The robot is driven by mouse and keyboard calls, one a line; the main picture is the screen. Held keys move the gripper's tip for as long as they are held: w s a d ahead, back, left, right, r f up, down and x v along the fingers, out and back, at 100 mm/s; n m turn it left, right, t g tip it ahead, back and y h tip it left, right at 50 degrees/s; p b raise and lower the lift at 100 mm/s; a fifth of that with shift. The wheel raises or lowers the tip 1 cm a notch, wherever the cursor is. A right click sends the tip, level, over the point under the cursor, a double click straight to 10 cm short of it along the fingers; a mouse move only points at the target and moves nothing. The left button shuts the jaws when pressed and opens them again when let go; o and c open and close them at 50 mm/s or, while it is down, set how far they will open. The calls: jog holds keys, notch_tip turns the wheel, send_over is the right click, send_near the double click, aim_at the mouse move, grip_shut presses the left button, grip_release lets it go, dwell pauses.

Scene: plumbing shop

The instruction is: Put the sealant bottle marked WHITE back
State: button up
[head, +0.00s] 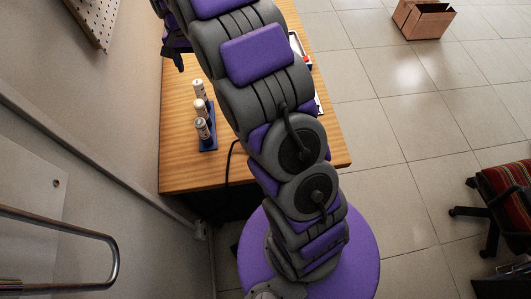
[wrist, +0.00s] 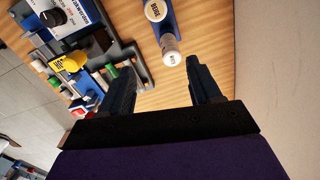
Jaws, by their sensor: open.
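Several slim bottles stand at the left of the wooden table in the head view: a far one (head: 199,90), a middle one (head: 200,107) and a near one (head: 203,129). The near ones stand in a blue holder (head: 213,139). In the wrist view, a bottle with a marked round top (wrist: 155,11) and a pale bottle (wrist: 171,52) show by the blue holder (wrist: 170,24). I cannot read which is marked WHITE. My gripper (wrist: 162,72) is open and empty, its fingers pointing toward the pale bottle, with bare table between them.
The wooden table (head: 184,178) has clear space near the holder. In the wrist view, a grey rack (wrist: 97,45), a yellow item (wrist: 68,63) and other clutter crowd the left; a wall (wrist: 278,60) is at the right. A cardboard box (head: 423,20) and chair (head: 506,190) stand on the floor.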

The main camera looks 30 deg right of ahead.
jog(key=s+r+n, duration=0.2)
jog(key=s+r, duration=0.2)
jog(key=s, duration=0.6)
jog(key=s+r+n, duration=0.1)
jog(key=s+r, duration=0.2)
jog(key=s, duration=0.6)
jog(key=s+f+n+g, duration=0.1)
jog(key=s+n, duration=0.2)
jog(key=s, duration=2)
jog(key=shift+s+f+g, duration=0.2)
jog(key=shift+s+g, duration=0.1)
jog(key=shift+f+b, duration=0.3)
